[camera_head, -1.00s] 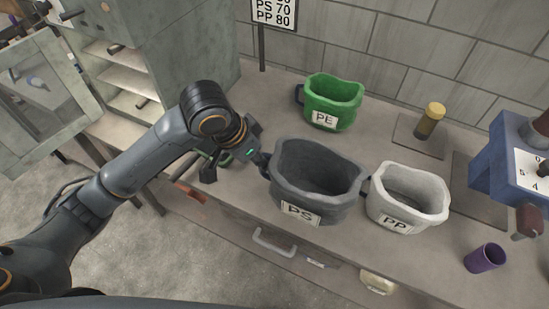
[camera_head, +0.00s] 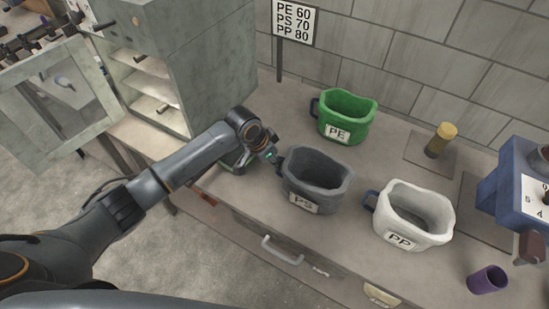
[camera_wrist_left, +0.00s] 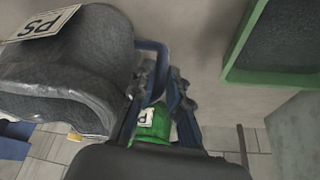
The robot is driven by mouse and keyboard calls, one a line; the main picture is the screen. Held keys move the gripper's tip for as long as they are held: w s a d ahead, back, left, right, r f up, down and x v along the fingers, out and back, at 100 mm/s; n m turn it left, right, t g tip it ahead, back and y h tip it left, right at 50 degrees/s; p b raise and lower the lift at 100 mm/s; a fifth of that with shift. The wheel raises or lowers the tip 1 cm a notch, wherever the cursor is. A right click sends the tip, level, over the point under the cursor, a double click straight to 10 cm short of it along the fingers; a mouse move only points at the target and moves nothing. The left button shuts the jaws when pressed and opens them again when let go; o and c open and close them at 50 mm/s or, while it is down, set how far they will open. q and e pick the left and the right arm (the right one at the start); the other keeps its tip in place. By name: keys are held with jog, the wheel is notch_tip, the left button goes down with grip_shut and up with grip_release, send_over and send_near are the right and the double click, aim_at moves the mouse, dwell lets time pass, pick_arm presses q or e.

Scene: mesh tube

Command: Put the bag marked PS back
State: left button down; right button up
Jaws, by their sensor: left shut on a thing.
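The grey bag marked PS (camera_head: 318,182) is upright between the green PE bag and the white PP bag, at or close to the bench top. I cannot tell if its base touches. My left gripper (camera_head: 273,157) is at its left side, shut on its handle. In the left wrist view the fingers (camera_wrist_left: 158,95) close on the blue handle (camera_wrist_left: 151,50), with the grey bag (camera_wrist_left: 75,75) beside them. My right gripper is not in view.
The green PE bag (camera_head: 347,113) stands behind, the white PP bag (camera_head: 414,212) to the right. A yellow-capped jar (camera_head: 440,140), purple cup (camera_head: 487,280) and blue machine (camera_head: 515,190) are at the right. A sign (camera_head: 295,20) and grey cabinet (camera_head: 190,70) are behind.

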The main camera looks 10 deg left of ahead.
pick_arm(q)
jog(key=shift+f, duration=0.25)
jog(key=shift+f, duration=0.15)
jog(key=c, duration=1.3)
grip_release()
jog(key=b+v, duration=0.1)
jog(key=v, duration=1.1)
jog(key=shift+b, duration=0.4)
